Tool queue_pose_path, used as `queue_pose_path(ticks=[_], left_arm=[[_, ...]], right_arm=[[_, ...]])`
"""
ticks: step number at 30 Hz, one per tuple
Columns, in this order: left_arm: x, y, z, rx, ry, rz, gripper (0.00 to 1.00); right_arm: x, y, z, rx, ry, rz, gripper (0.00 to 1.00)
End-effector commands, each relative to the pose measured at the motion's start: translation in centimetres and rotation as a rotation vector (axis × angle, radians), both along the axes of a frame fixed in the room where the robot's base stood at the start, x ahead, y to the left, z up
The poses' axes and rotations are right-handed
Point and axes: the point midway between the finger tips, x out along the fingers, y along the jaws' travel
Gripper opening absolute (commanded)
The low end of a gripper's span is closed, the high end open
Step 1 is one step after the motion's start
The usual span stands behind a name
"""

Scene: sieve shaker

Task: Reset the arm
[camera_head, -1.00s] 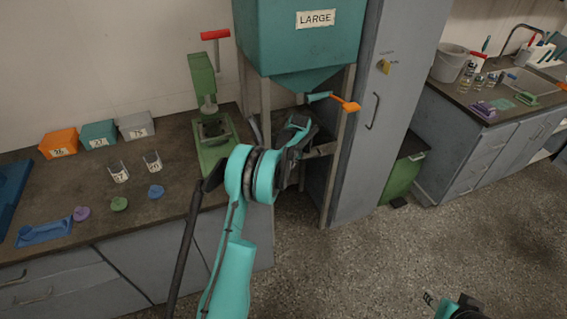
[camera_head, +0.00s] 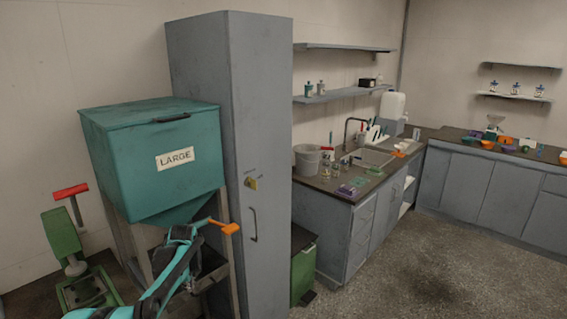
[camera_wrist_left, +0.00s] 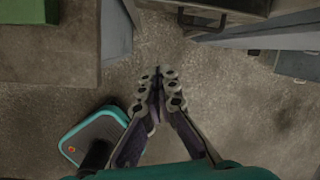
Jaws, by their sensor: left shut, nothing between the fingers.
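My left arm comes in from the bottom left in the head view, with my left gripper (camera_head: 186,236) in front of the stand under the teal hopper (camera_head: 150,150) labelled LARGE. In the left wrist view my left gripper (camera_wrist_left: 158,88) points down over bare speckled floor. Its fingers are together and nothing is between them. The hopper's orange-tipped lever (camera_head: 226,227) shows just right of the gripper in the head view. I cannot tell how far apart they are. My right gripper is not in view.
A green press with a red handle (camera_head: 70,190) stands at the far left. A tall grey cabinet (camera_head: 262,160) is right of the hopper, with a green bin (camera_head: 303,272) beside it. A sink counter (camera_head: 350,205) follows. Open floor (camera_head: 430,270) lies at the right.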

Motion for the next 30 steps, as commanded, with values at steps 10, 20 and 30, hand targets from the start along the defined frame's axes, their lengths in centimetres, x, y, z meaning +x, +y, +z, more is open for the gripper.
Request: queue_pose_path(ticks=[10,20,30], left_arm=[[-12.0,-7.5,9.2,-0.267,-0.251,0.672,0.00],[-24.7,-12.7,9.8,-0.621,-0.398,1.307,0.00],[-31.8,-15.0,6.4,-0.895,-0.418,1.728,0.00]], right_arm=[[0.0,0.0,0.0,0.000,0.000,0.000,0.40],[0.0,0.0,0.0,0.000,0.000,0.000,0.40],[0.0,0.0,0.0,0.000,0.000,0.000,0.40]])
